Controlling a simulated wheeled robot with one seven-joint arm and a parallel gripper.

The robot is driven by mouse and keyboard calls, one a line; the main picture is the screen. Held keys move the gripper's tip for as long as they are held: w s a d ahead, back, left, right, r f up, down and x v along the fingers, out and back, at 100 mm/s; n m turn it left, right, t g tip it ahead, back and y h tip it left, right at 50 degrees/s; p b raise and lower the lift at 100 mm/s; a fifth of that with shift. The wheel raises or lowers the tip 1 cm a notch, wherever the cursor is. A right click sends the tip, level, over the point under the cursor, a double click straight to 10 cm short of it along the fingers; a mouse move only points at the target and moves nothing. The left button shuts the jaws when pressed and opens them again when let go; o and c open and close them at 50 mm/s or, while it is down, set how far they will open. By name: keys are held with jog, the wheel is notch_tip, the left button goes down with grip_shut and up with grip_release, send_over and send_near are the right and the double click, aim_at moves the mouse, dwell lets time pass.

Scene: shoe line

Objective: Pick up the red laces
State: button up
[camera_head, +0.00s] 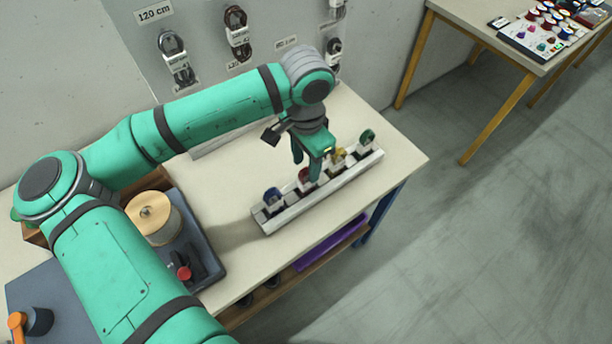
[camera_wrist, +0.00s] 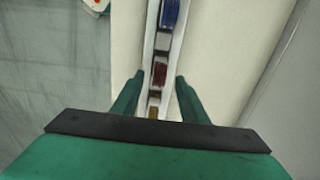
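The red laces (camera_head: 304,179) stand in a slot of a pale, narrow rack (camera_head: 290,215) on the table. They also show in the wrist view (camera_wrist: 159,73), partly covered by a white band. My gripper (camera_head: 306,165) is over the rack at the red laces, pointing down. In the wrist view my gripper (camera_wrist: 160,77) is open, with one finger on each side of the red laces and a visible gap to each. In the head view my fingers partly hide the red laces.
Blue laces (camera_head: 272,197) stand to the left in the same rack, yellow laces (camera_head: 338,157) and green laces (camera_head: 367,136) to the right. A wooden spool (camera_head: 153,215) sits on a dark device at left. More laces (camera_head: 237,30) hang on the wall behind.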

aim_at(306, 178)
jog(key=f, duration=0.2)
jog(key=s+f, duration=0.1)
jog(key=shift+d+f, duration=0.25)
jog(key=shift+w+a+f, duration=0.1)
jog(key=shift+w+f, duration=0.1)
jog(key=shift+f, duration=0.65)
jog(key=shift+w+a+f, duration=0.1)
jog(key=shift+w+f, duration=0.05)
jog(key=shift+f, duration=0.7)
jog(key=shift+w+f, duration=0.2)
jog(key=shift+f, duration=0.65)
grip_shut()
